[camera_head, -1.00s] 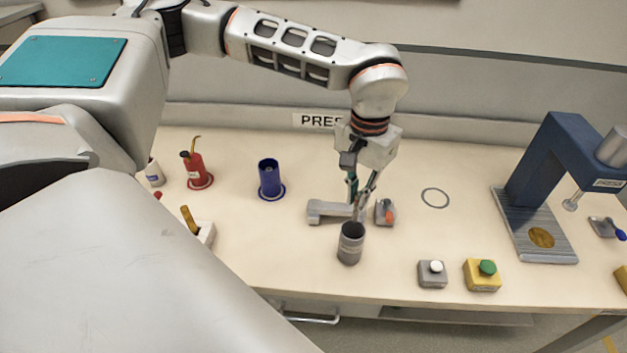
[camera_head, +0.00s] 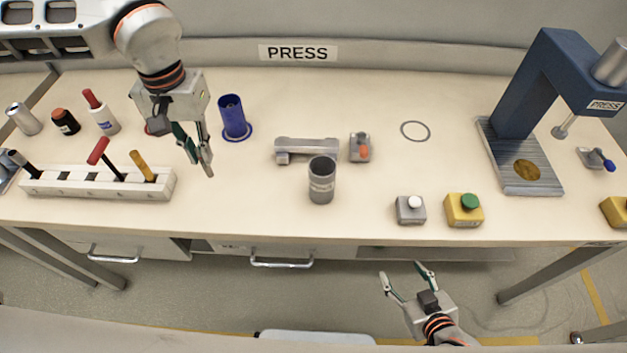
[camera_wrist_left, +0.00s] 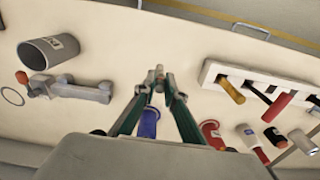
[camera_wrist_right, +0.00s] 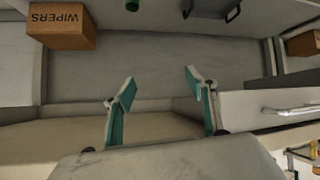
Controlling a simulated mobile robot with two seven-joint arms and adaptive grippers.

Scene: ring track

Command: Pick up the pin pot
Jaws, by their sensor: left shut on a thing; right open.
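A grey cylindrical pot (camera_head: 321,182) with a pale label stands upright and open-topped near the table's front edge. It also shows in the left wrist view (camera_wrist_left: 50,52). A blue pot (camera_head: 232,118) stands on a blue ring farther back. The frames do not settle which is the pin pot. My left gripper (camera_head: 208,172) is apart from both, left of the grey pot. It is shut on a small light piece (camera_wrist_left: 158,74) at its fingertips, too small to identify. My right gripper (camera_head: 405,273) is open and empty in front of the table; it also shows in its wrist view (camera_wrist_right: 160,82).
A white rack (camera_head: 65,187) with several tools stands at left, bottles behind it. A grey bracket (camera_head: 305,148) and a small clamp (camera_head: 360,150) lie behind the grey pot.

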